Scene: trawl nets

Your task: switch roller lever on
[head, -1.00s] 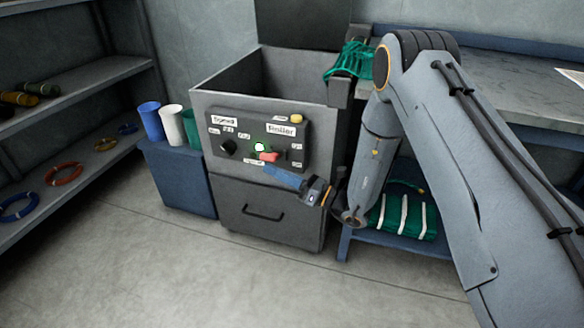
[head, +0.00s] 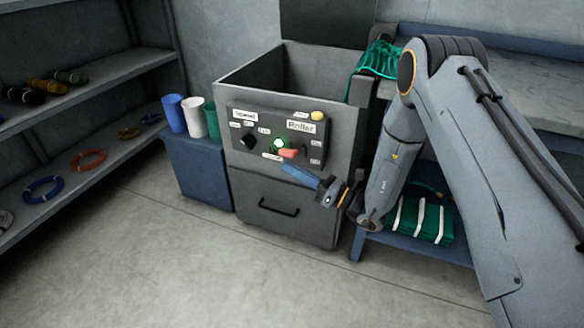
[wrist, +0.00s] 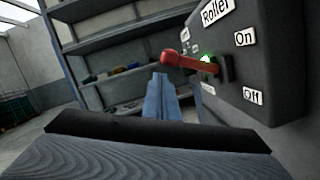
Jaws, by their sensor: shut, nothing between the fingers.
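The roller lever has a red handle (head: 288,153) and sticks out from the dark control panel (head: 240,122) on the grey machine. In the wrist view the red handle (wrist: 172,58) points out to the left, with the "On" label (wrist: 243,38) above and the "Off" label (wrist: 253,97) below. A green light (wrist: 207,58) glows at the lever's base. My gripper (head: 290,170) has its blue fingers shut and empty, just below the handle. The fingertips (wrist: 160,82) show under the red knob in the wrist view; I cannot tell whether they touch it.
A black "Trommel"-like knob (head: 248,142) and a yellow button (head: 317,116) share the panel. A blue stand (head: 200,175) with cups is at the left, and a bench (head: 500,85) with green netting is at the right. The floor in front is clear.

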